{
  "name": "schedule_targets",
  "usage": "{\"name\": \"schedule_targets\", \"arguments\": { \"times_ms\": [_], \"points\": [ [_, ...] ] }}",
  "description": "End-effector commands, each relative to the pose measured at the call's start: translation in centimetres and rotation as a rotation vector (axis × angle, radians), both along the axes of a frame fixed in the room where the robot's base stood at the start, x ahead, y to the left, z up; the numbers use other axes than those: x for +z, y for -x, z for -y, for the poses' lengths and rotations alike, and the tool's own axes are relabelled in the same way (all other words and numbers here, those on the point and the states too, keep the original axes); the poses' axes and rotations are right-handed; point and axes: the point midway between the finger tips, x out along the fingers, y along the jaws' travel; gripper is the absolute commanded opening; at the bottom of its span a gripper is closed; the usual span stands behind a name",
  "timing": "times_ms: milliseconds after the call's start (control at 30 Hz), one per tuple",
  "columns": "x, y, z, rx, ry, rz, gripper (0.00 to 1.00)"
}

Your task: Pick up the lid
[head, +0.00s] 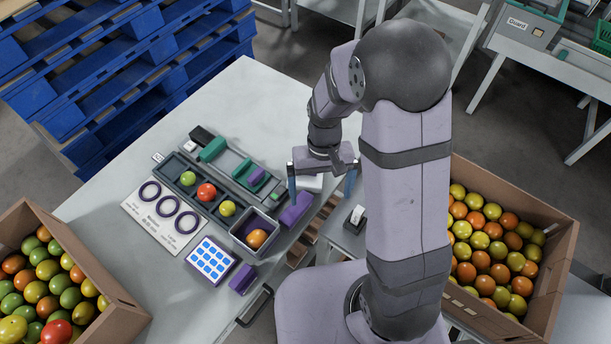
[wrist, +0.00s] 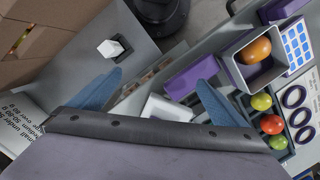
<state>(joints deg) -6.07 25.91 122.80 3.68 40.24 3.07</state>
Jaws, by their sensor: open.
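My gripper (head: 320,190) is open, its two blue fingers pointing down over the right side of the table; they also show in the wrist view (wrist: 160,77). A purple piece (head: 296,208) that may be the lid lies beside the open grey box, left of and below the fingers; it shows in the wrist view (wrist: 192,76) near the right finger. I cannot be sure that it is the lid. The grey box (head: 238,236) holds an orange tomato (head: 256,239). A white block (head: 310,183) shows between the fingers, in the wrist view too (wrist: 165,108). Nothing is held.
Tomato crates stand left (head: 110,285) and right (head: 561,250). The table's back (head: 250,90) is clear.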

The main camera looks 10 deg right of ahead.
Motion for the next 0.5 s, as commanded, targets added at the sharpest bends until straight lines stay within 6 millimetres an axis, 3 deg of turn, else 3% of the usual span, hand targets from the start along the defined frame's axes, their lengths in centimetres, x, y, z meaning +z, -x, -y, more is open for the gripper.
{"name": "schedule_targets", "arguments": {
  "times_ms": [100, 200, 500],
  "points": [
    [1.4, -5.7, -1.0, -0.092, -0.021, 0.106, 0.97],
    [2.7, -8.8, -1.7, -0.19, -0.04, 0.172, 0.97],
    [2.4, -8.5, -1.7, -0.284, -0.035, 0.165, 0.97]
  ]
}}
